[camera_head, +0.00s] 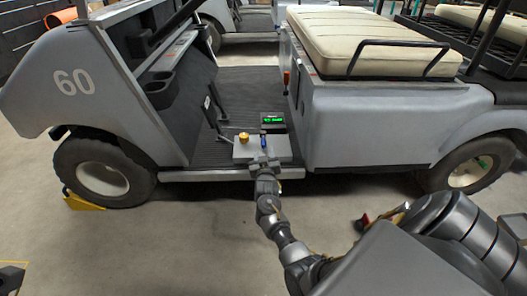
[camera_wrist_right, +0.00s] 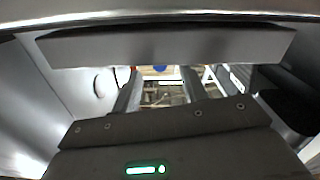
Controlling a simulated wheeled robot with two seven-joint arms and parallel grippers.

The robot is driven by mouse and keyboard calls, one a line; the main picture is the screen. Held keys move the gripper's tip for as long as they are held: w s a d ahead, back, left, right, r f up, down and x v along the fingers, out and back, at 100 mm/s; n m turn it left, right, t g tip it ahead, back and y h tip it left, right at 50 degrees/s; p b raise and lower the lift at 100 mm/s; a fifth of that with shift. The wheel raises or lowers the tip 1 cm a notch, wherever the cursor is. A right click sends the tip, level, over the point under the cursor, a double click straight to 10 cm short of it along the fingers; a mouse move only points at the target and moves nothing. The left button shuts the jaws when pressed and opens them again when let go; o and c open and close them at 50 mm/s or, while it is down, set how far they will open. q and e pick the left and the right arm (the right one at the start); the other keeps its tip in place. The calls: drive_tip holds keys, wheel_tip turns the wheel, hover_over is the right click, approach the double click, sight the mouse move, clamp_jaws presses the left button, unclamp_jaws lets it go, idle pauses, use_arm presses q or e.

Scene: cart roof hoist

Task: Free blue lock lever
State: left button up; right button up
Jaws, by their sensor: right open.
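A grey control box (camera_head: 246,154) sits on the cart's floor near the sill. A small blue lever (camera_head: 263,138) stands on it, with a yellow knob (camera_head: 243,137) to its left. My right gripper (camera_head: 264,165) is at the near edge of the box, in line with the blue lever. In the right wrist view its two fingers (camera_wrist_right: 161,92) stand apart with nothing held between them. A blue patch (camera_wrist_right: 159,68), likely the lever, shows beyond the gap between the fingers. Whether the fingers touch the box cannot be told.
A small display with green text (camera_head: 272,120) stands behind the box. A pedal-like black part (camera_head: 213,105) is to its left. The grey cart body (camera_head: 370,125) with a cream seat (camera_head: 365,40) rises on the right. A yellow wheel chock (camera_head: 83,202) lies at the front wheel.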

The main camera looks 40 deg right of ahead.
sight(264, 147)
drive_tip(key=shift+b+x, duration=0.75)
drive_tip(key=shift+x, duration=1.4)
clamp_jaws()
